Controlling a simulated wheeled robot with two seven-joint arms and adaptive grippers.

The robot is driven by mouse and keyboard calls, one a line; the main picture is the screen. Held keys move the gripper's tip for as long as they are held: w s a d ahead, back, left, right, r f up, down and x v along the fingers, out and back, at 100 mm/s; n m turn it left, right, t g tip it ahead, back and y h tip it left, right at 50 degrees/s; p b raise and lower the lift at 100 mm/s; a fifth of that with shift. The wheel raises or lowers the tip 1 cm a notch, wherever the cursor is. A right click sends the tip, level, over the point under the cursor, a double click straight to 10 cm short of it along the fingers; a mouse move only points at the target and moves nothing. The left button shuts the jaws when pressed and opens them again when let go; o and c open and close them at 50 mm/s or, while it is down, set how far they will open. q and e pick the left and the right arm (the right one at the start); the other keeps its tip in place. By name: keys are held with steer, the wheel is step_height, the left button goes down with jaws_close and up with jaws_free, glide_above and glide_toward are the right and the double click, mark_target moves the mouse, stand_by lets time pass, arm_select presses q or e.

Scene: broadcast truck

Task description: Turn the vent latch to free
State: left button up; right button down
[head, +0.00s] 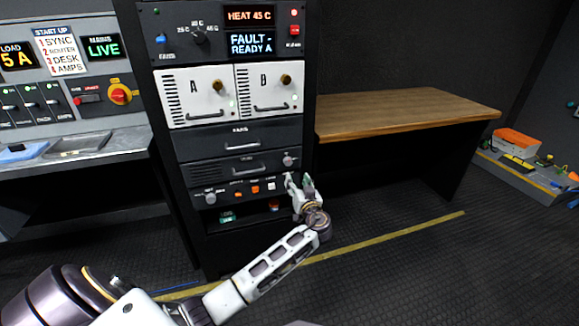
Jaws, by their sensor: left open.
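The rack's lower drawer (225,172) has a bar handle and a small silver knob (288,160) at its right end. This knob looks like the vent latch, but its markings are too small to read, so I cannot tell its setting. My left gripper (299,181) is open, just below and slightly right of the knob, in front of the rack's lower right edge. The fingers look empty and point up toward the rack. I see no clear contact with the knob. My right gripper is out of view.
Below the drawer is a panel with a dial (210,198) and small coloured switches. Modules A (194,97) and B (269,90) sit above, under displays reading "HEAT 45 C" and "FAULT - READY A". A wooden bench (400,112) stands right of the rack. The floor in front is open.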

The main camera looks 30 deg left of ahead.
mark_target(289, 163)
arm_select(q)
steer(key=b+x, duration=0.1)
steer(key=x, duration=0.8)
steer(key=shift+w+a, duration=0.15)
steer(key=shift+a, duration=0.05)
steer(key=shift+x, duration=0.9)
steer(key=shift+w+a+b, duration=0.2)
steer(key=shift+w+b, duration=0.05)
steer(key=shift+b, duration=0.05)
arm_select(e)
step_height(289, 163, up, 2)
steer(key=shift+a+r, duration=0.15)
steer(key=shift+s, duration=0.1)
arm_select(q)
steer(key=c, duration=1)
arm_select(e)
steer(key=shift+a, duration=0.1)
